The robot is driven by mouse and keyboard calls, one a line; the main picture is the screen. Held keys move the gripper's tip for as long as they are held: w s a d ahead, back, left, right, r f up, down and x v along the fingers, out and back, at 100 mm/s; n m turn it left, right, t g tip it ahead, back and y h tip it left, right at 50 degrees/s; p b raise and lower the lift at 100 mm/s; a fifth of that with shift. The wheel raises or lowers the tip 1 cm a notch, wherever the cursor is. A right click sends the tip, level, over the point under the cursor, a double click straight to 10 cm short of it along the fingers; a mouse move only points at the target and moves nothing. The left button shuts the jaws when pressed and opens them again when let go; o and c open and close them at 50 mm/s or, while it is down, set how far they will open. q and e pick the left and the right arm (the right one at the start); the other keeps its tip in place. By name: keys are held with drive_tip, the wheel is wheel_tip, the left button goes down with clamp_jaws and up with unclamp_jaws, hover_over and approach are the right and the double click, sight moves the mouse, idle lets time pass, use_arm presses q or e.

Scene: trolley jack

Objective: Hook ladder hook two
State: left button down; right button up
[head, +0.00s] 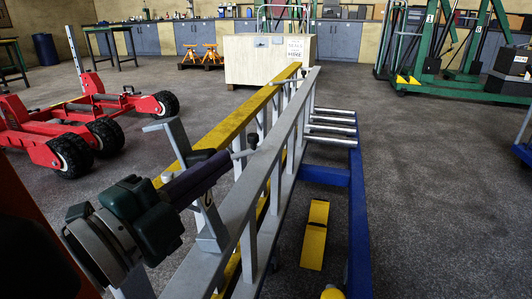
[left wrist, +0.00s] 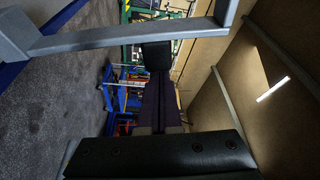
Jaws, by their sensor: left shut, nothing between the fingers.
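A long ladder with grey rails (head: 262,165) and a yellow rail (head: 222,136) runs away from me through the middle of the head view. A grey bent metal hook bar (head: 172,138) stands by its near left side. The bar also crosses the top of the left wrist view (left wrist: 110,40). My left gripper (head: 222,162) is shut and empty, its dark fingers pointing right across the hook bar. In the left wrist view its fingertips (left wrist: 157,55) are close under the bar; I cannot tell if they touch. My right gripper is out of view.
A blue frame (head: 358,220) with grey rollers stands right of the ladder, near a yellow block (head: 314,235) on the floor. A red wheeled jack (head: 85,125) is at left. A wooden crate (head: 255,62) stands beyond the ladder.

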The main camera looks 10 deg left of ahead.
use_arm(q)
drive_tip(key=shift+a, duration=0.15)
drive_tip(key=a+f+n+t+y+b, duration=0.1)
drive_tip(key=a+n+b, duration=0.3)
drive_tip(key=a+n, duration=0.5)
drive_tip(key=shift+w+a+f+t+y, duration=0.2)
drive_tip(key=shift+a+f+t+y, duration=0.4)
drive_tip(key=shift+a, duration=0.9)
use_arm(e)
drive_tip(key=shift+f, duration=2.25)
use_arm(q)
drive_tip(key=shift+f, duration=0.1)
drive_tip(key=shift+t+h, duration=0.3)
wheel_tip(320, 180, up, 5)
drive_tip(key=p, duration=0.4)
drive_tip(key=s+f, duration=0.4)
drive_tip(key=s, duration=0.5)
drive_tip(key=shift+s+a+f+p, duration=0.15)
drive_tip(key=shift+s+p, duration=0.1)
drive_tip(key=shift+p, duration=0.05)
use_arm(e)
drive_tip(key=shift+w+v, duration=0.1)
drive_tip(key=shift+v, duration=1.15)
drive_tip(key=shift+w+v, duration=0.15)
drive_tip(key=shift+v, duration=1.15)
